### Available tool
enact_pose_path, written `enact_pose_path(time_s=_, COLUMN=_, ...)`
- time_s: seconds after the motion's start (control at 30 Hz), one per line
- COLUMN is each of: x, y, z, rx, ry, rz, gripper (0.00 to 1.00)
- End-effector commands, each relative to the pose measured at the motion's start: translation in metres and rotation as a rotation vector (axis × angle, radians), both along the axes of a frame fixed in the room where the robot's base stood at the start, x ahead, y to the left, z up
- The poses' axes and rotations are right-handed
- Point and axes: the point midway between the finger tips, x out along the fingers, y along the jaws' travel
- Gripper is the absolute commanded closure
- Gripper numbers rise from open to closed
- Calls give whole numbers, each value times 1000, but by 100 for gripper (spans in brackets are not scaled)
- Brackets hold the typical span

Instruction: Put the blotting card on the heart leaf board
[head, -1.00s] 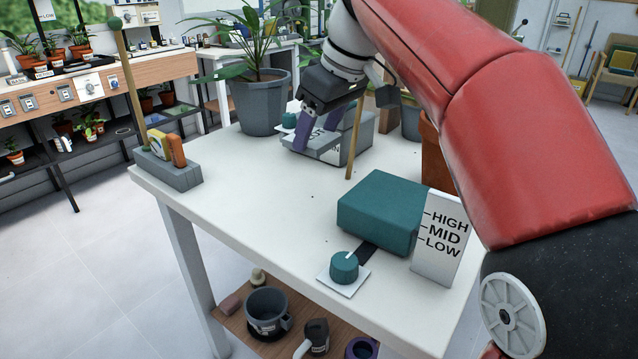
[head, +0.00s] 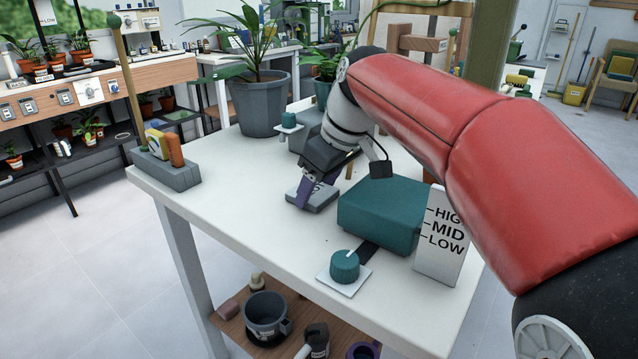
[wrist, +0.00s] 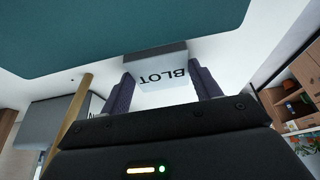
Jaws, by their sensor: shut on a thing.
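The blotting card (head: 318,198) is a pale grey slab marked BLOT. In the wrist view its lettered face (wrist: 158,66) shows between my two purple fingers. My gripper (head: 308,190) is shut on the card, over the white table left of the teal box. It also shows in the wrist view (wrist: 164,88). I cannot tell whether the card touches the tabletop. No heart leaf board can be made out by a label; my arm hides part of the table's back right.
The teal box (head: 383,213) stands close to the right of the card, with a HIGH, MID, LOW sign (head: 440,238) and a teal knob (head: 344,267). A potted palm (head: 260,105) and a grey block (head: 303,138) are behind. A grey holder (head: 170,174) is at left. The table's front left is clear.

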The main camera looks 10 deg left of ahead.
Motion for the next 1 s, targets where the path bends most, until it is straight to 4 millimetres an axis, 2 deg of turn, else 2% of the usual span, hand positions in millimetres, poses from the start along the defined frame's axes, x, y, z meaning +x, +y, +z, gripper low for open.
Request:
enact_pose_path(time_s=0.07, x=0, y=0, z=-3, rx=0, ry=0, rz=-1, gripper=62)
enact_pose_path(time_s=0.1, x=0, y=0, z=-4, rx=0, ry=0, rz=-1, gripper=36)
enact_pose_path(time_s=0.27, x=0, y=0, z=-3, rx=0, ry=0, rz=-1, gripper=16)
enact_pose_path(time_s=0.53, x=0, y=0, z=-2, rx=0, ry=0, rz=0, gripper=16)
enact_pose_path(time_s=0.67, x=0, y=-2, z=7, rx=1, ry=-3, rz=-1, gripper=16)
enact_pose_path(time_s=0.77, x=-3, y=-7, z=22, rx=2, ry=-3, rz=-2, gripper=16)
enact_pose_path(time_s=1.0, x=-14, y=-25, z=72, rx=2, ry=-4, rz=-2, gripper=16)
